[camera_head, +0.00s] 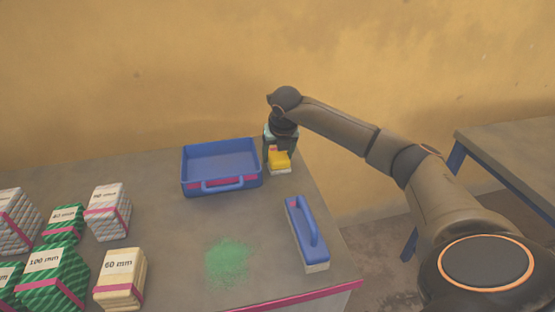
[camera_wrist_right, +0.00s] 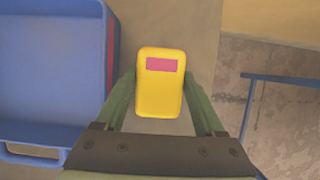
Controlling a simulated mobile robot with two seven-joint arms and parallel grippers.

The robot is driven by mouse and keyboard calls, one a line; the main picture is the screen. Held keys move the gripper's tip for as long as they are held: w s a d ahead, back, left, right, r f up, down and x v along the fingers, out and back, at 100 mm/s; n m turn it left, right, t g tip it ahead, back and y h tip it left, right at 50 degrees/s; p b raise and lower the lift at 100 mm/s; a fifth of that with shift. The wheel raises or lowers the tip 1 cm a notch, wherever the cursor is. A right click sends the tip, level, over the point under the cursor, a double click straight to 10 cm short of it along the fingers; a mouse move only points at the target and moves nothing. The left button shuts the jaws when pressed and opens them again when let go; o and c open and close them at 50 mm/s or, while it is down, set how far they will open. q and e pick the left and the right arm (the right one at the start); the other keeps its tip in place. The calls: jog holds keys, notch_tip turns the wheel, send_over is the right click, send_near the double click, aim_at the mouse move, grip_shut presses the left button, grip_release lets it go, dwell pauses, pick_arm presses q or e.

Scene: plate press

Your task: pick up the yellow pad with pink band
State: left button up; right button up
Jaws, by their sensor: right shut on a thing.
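The yellow pad with pink band (camera_wrist_right: 160,92) is between the fingers of my right gripper, and its pink patch faces the wrist camera. In the head view the yellow pad (camera_head: 279,159) shows just below my right gripper (camera_head: 280,148), near the table's back right edge, with a pale layer under it. My right gripper (camera_wrist_right: 160,100) is shut on the pad, one finger on each side. I cannot tell whether the pad touches the table. My left gripper is not in view.
A blue tray (camera_head: 221,185) with a handle stands just left of the pad. A blue-handled brush (camera_head: 304,230) lies nearer the front, by green powder (camera_head: 228,262). Several labelled blocks (camera_head: 120,278) stand at the left. Another table (camera_head: 510,150) is at the right.

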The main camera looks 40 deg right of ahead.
aim_at(276, 151)
jog(key=shift+r, duration=0.15)
jog(key=shift+r, duration=0.25)
notch_tip(276, 151, up, 2)
jog(key=shift+r, duration=0.1)
jog(key=s+a+r+p, duration=0.1)
jog(key=s+a+r, duration=0.7)
jog(key=a+r, duration=0.2)
jog(key=shift+s+a, duration=0.25)
jog(key=shift+a, duration=0.35)
